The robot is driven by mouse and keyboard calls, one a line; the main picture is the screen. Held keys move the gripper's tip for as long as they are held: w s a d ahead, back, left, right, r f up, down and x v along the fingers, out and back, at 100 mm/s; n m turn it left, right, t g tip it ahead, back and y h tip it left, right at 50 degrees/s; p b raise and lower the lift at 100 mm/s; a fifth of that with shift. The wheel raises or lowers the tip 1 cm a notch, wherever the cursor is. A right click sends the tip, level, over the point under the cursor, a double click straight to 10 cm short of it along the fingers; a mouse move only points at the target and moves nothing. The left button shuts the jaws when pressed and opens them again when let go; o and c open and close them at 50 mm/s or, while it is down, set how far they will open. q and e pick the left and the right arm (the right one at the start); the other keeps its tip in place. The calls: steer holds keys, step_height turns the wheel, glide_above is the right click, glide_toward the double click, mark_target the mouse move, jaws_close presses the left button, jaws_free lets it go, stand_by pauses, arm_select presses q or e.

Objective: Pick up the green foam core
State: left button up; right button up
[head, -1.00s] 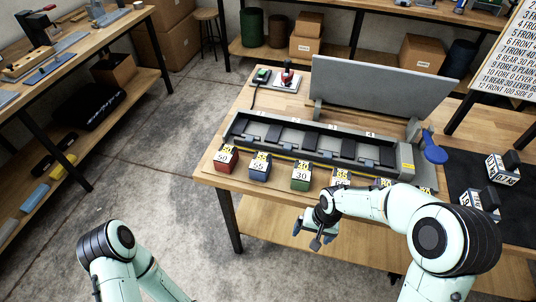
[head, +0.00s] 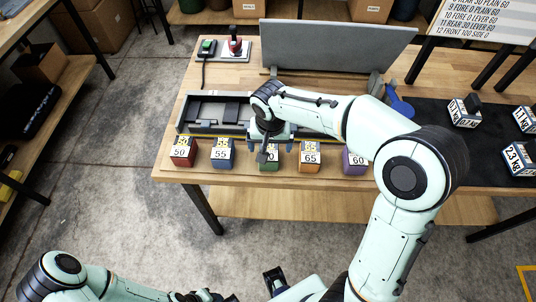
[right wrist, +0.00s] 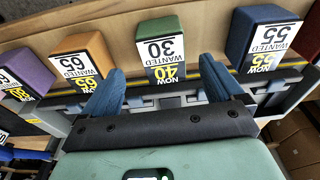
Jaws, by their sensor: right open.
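The green foam core (head: 268,167) is a small block in a row along the front of the bench. In the head view my right gripper (head: 270,150) is above it and hides part of it. In the right wrist view the green foam core (right wrist: 160,42) shows a label reading 30 WANTED, 40 NOW. It lies ahead of the gap between the blue fingers of my right gripper (right wrist: 160,85), which is open and empty. My left arm crosses the bottom left of the head view. A dark blue part at the bottom edge may belong to my left gripper, but its jaws are unclear.
Red (head: 183,152), blue (head: 222,153), orange (head: 309,156) and purple (head: 354,162) blocks stand beside the green one. A long grey tray (head: 205,112) with an upright grey panel (head: 335,48) lies behind them. Labelled weights (head: 463,112) rest on a dark mat at right.

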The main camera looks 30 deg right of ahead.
mark_target(269, 150)
steer(key=f, duration=0.2)
steer(key=w+f, duration=0.1)
steer(key=f, duration=0.2)
steer(key=shift+w+d+f, duration=0.2)
steer(key=shift+w+f, duration=0.1)
steer(key=shift+f, duration=0.1)
steer(key=c, duration=1.1)
